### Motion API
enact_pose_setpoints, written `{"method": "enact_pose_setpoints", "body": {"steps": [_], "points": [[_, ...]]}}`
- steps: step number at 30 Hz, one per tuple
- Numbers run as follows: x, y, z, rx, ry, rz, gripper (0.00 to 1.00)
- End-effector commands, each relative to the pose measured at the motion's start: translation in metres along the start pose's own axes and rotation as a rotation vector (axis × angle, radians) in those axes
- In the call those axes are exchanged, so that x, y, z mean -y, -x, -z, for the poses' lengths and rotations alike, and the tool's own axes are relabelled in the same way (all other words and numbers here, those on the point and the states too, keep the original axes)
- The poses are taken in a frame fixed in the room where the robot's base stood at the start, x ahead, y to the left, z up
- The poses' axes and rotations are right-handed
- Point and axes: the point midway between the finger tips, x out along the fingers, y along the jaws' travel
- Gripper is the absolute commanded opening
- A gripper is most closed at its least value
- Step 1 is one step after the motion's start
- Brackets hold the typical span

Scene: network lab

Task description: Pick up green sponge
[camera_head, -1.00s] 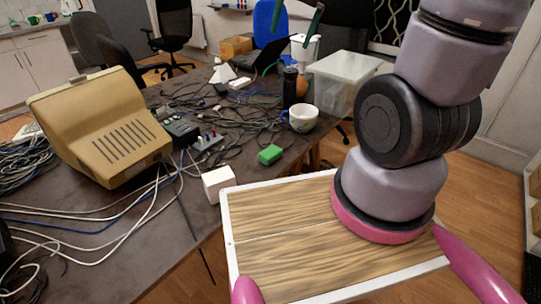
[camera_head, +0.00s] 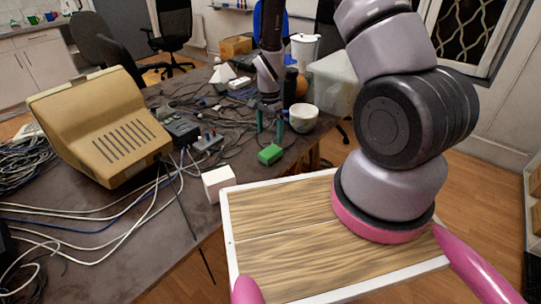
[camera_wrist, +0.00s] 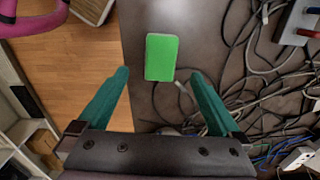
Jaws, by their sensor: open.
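The green sponge (camera_head: 270,154) is a small bright block lying on the dark table near its front right edge. My gripper (camera_head: 271,122) is above and just behind the sponge in the head view, fingers pointing down. My gripper (camera_wrist: 159,75) is open and empty there. The sponge is apart from both fingers and fully visible.
A white cup (camera_head: 303,118) stands close behind the sponge. A white box (camera_head: 218,184) lies to its left. Tangled cables (camera_wrist: 262,75) spread over the table, beside a beige monitor (camera_head: 102,125). A clear plastic bin (camera_head: 338,80) is at the back right. The table's edge runs close by the sponge.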

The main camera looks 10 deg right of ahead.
Motion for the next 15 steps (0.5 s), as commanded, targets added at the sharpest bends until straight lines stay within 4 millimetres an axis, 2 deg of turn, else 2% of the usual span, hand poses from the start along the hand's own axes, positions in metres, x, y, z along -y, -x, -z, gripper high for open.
{"method": "enact_pose_setpoints", "body": {"steps": [6,11,15], "points": [[-0.001,-0.034,0.0,0.001,0.001,-0.002,1.0],[0.0,-0.045,0.001,0.001,0.001,-0.001,1.0],[0.0,-0.063,0.004,0.002,-0.001,-0.002,1.0]]}}
